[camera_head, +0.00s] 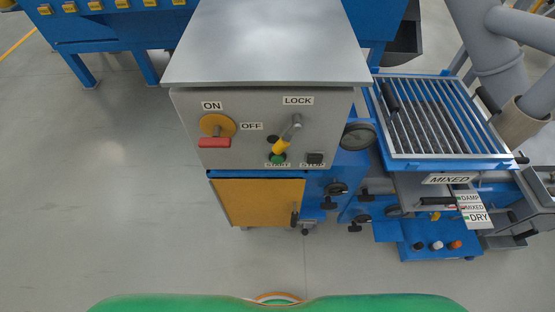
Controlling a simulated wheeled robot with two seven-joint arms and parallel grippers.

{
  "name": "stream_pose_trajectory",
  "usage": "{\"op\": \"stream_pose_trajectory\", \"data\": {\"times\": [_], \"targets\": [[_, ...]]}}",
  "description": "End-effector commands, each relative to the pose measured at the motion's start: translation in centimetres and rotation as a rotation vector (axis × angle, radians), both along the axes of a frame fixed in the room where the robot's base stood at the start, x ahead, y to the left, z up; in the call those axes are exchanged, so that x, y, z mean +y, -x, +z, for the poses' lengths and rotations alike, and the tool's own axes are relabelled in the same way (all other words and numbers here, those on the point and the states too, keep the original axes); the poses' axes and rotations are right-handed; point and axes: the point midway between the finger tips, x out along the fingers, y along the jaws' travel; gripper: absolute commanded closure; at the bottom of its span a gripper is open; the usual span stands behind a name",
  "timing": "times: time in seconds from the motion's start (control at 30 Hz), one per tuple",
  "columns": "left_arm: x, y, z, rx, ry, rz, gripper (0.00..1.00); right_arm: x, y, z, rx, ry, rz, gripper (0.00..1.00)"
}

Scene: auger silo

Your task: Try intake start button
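The green start button (278,158) is low on the front of a grey control box (350,107), above a label that reads START in part. A grey lever with a yellow grip (281,145) hangs from below the LOCK label and its lower end comes close to the button's upper edge. A black button (314,157) sits to the right, its label partly covered. A rotary switch (217,125) with an orange disc and a red bar is at the left, with ON above it and OFF to its right. Neither gripper is in view.
Below the box is an orange door (258,202) with a black handle. To the right are a round gauge-like part (358,136), black knobs, a barred grate (438,118) marked MIXED and grey pipes. Open grey floor (110,190) lies to the left.

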Motion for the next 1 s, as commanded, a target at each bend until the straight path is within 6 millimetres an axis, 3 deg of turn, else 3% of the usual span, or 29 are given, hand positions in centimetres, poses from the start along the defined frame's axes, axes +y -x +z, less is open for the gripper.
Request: {"op": "stream_pose_trajectory", "data": {"times": [0.1,0.3,1.0], "targets": [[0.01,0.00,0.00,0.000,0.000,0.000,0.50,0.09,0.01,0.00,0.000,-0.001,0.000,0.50],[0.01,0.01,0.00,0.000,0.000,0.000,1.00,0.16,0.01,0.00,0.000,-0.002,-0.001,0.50],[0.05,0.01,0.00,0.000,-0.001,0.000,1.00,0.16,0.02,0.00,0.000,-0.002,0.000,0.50]]}}
